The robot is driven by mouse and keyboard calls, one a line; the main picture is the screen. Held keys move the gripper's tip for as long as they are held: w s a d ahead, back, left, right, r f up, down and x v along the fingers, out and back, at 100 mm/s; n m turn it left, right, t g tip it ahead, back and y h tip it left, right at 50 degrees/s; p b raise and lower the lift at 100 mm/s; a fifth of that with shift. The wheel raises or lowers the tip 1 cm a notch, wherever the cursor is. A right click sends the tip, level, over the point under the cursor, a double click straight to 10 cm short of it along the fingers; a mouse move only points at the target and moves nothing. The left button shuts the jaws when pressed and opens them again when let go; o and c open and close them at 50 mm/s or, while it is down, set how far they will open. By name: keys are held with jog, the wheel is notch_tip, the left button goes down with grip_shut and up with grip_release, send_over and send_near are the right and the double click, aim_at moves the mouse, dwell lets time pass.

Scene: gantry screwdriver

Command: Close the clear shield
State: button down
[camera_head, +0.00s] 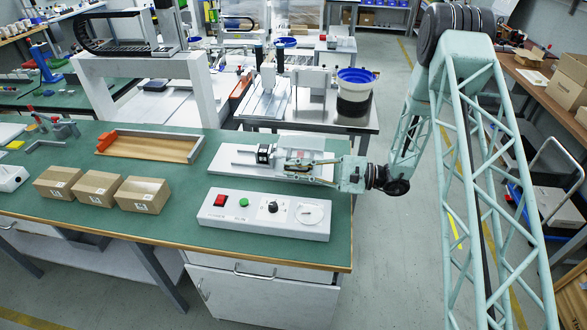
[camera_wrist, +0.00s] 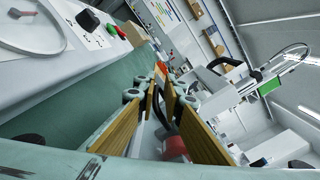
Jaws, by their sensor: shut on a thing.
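The pale fixture plate (camera_head: 240,162) lies on the green bench and carries a small black motor-like block (camera_head: 264,153). I cannot make out the clear shield's outline or its angle. My gripper (camera_head: 296,162) reaches in from the right, low over the right half of the fixture. I cannot tell what the handle joins.
A control box (camera_head: 262,222) with red and green buttons and dials stands in front of the fixture. To the left are several cardboard boxes (camera_head: 98,184) and an orange-edged wooden tray (camera_head: 150,148). A blue-rimmed bowl feeder (camera_head: 355,92) stands behind. Bare green bench lies around the boxes.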

jog(key=shift+w, duration=0.3)
jog(key=c, duration=2.9)
grip_release()
jog(key=shift+f, duration=0.1)
jog(key=shift+d, duration=0.15)
jog(key=shift+s+d, duration=0.25)
jog(key=shift+d, duration=1.7)
jog(key=shift+s+d, duration=0.3)
jog(key=shift+d, duration=1.65)
jog(key=shift+s+d, duration=0.25)
jog(key=shift+d, duration=1.9)
jog(key=shift+s+d, duration=0.3)
jog(key=shift+d, duration=2.25)
jog(key=shift+s+d, duration=0.25)
jog(key=shift+d, duration=2.35)
jog(key=shift+s+d, duration=0.3)
jog(key=shift+d, duration=2.25)
